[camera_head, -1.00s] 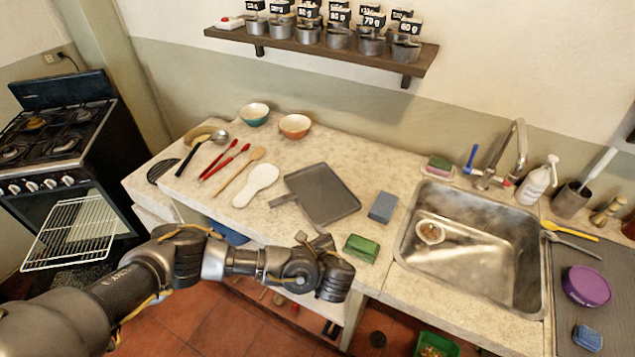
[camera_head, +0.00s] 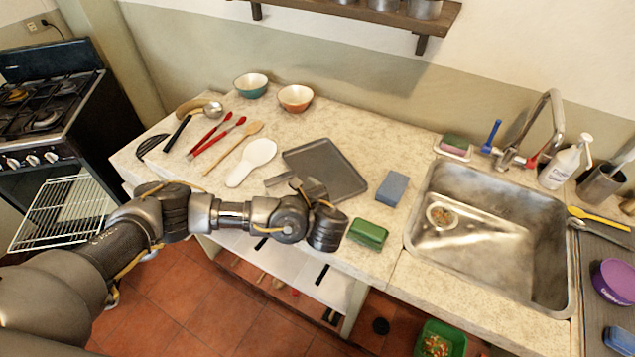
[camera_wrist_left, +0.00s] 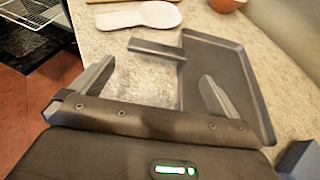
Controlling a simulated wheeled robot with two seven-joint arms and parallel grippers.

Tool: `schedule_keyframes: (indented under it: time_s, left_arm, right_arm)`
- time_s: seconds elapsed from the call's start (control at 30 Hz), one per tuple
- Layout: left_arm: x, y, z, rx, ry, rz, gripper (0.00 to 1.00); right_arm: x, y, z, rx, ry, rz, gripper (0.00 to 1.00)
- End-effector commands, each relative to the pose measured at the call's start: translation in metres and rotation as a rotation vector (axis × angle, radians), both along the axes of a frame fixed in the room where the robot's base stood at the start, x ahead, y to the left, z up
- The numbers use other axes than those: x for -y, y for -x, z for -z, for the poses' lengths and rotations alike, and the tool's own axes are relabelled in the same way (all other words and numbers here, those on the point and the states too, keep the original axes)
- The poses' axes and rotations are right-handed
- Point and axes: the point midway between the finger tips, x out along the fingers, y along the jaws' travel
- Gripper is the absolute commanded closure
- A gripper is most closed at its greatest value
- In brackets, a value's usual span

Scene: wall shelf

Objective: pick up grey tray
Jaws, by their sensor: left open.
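The grey tray (camera_head: 336,163) lies flat on the stone counter, with a short handle on its left side. In the left wrist view the tray (camera_wrist_left: 235,70) is at the upper right, and its handle (camera_wrist_left: 157,48) points left, just beyond my fingers. My left gripper (camera_head: 312,192) is at the tray's near edge in the head view and covers part of it. In the left wrist view the left gripper (camera_wrist_left: 157,72) is open and empty, its right finger overlapping the tray in the picture. Contact cannot be told. My right gripper is not in view.
A blue-grey sponge block (camera_head: 392,188) and a green sponge (camera_head: 368,233) lie right of the tray, before the sink (camera_head: 480,280). A white spoon rest (camera_head: 252,162), a wooden spoon (camera_head: 233,148) and red utensils lie to its left. Two bowls (camera_head: 295,98) stand behind.

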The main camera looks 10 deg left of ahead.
Motion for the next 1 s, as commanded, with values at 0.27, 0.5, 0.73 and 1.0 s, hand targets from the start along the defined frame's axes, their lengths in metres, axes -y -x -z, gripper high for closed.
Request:
schedule_keyframes:
  time_s: [0.27, 0.5, 0.73, 1.0]
  left_arm:
    - [-0.006, -0.008, 0.004, 0.001, 0.000, 0.001, 0.00]
    - [-0.014, -0.016, 0.005, 0.003, -0.003, -0.003, 0.00]
    - [-0.032, -0.039, 0.019, 0.000, -0.001, -0.002, 0.00]
    - [-0.036, -0.045, 0.024, 0.000, 0.000, 0.001, 0.00]
  right_arm:
    - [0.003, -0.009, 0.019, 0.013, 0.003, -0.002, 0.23]
    - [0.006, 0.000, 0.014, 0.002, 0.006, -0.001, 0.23]
    - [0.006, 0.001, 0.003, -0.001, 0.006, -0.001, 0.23]
    - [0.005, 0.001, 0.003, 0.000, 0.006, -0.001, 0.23]
